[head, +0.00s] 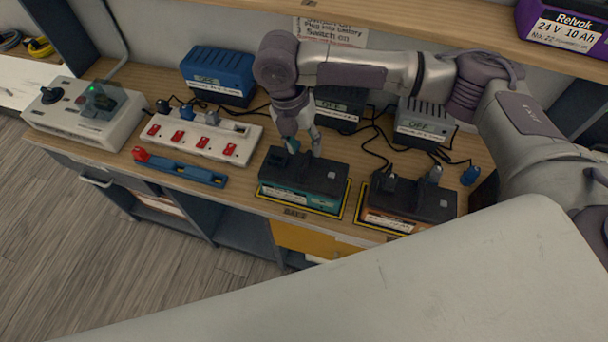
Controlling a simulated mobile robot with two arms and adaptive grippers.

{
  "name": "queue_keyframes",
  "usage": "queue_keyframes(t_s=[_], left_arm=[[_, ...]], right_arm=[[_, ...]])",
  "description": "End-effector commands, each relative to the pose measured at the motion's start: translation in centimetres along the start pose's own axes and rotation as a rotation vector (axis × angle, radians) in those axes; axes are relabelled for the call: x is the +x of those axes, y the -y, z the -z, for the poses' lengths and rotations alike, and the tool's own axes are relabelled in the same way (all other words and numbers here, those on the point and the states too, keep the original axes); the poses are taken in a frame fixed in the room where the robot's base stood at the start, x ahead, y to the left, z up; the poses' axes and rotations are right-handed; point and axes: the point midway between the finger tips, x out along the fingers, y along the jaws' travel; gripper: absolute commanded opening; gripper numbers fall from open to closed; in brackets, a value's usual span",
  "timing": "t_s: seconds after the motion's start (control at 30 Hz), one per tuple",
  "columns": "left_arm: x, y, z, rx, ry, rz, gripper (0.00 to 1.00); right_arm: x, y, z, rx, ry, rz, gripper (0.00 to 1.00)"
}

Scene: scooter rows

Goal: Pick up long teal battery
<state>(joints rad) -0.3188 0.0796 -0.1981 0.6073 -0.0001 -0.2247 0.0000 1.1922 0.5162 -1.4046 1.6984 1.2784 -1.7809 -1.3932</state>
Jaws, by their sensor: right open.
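The long teal battery (325,202), with a dark top and a pale label on its teal front side, stands on the wooden bench inside a yellow outline. My right gripper (304,152) points down over the rear part of its top, with the fingers apart. I cannot tell whether the fingertips touch the battery. The gripper hides a little of its back edge. My left gripper is out of view.
An orange-sided dark battery (405,207) stands close on the right, with plugs and cables on it. Chargers (218,75) line the back. A power strip (203,136) with red switches, a blue bar (180,170) and a control box (80,115) lie left. A shelf overhangs behind.

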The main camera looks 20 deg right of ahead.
Motion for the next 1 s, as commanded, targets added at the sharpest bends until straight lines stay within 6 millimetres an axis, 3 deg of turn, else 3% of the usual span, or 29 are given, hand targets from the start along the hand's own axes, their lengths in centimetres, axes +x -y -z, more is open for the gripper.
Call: queue_keyframes(t_s=[0.07,0.13,0.33,0.43,0.63,0.8,0.9,1.0], left_arm=[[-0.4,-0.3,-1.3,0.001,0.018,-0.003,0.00],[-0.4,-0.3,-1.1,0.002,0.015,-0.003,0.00],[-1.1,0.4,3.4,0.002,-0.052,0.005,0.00],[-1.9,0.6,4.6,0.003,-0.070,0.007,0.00],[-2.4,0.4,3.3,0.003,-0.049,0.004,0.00],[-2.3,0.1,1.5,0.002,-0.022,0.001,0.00],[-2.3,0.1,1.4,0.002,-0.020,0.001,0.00],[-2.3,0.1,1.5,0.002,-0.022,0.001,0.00]], right_arm=[[1.1,0.0,0.0,0.002,-0.002,0.001,0.44],[1.8,0.0,0.0,0.002,0.000,0.000,0.44],[3.1,-0.2,0.2,0.002,-0.001,0.001,0.44],[4.5,-0.5,0.5,0.002,-0.002,0.002,0.44],[7.1,-0.7,0.5,0.002,0.000,0.000,0.44],[7.5,-0.7,0.5,0.001,0.001,-0.002,0.44],[7.5,-0.7,0.5,0.001,0.001,-0.002,0.44],[7.5,-0.7,0.5,0.001,0.001,-0.002,0.28]])
